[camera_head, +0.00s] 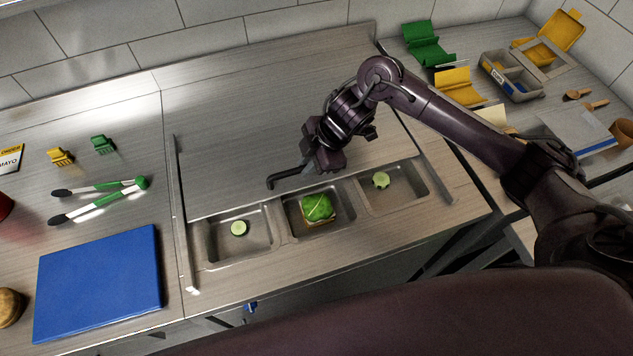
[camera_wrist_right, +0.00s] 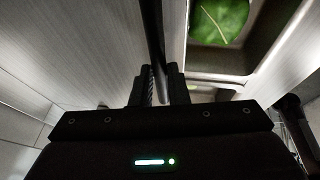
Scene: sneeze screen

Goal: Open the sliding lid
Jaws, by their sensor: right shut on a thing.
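The sliding lid (camera_head: 250,130) is a flat grey wood-look panel over the counter well. It is pushed back part way, and its front edge crosses behind three food pans. A dark bar handle (camera_head: 284,178) sits at the lid's front edge. My right gripper (camera_head: 309,170) is shut on this handle from above. In the right wrist view, the handle (camera_wrist_right: 153,40) runs up from between the gripper fingers (camera_wrist_right: 157,85), with the lid (camera_wrist_right: 90,40) to its left. The exact finger contact is partly hidden. My left gripper is not in view.
The pans hold a pale green slice (camera_head: 238,228), a sandwich with green leaf (camera_head: 318,208) and another slice (camera_head: 381,180). A blue board (camera_head: 98,282) and green-handled tongs (camera_head: 100,200) lie left. Green and yellow holders (camera_head: 428,45) stand back right. Tiled walls bound the counter behind.

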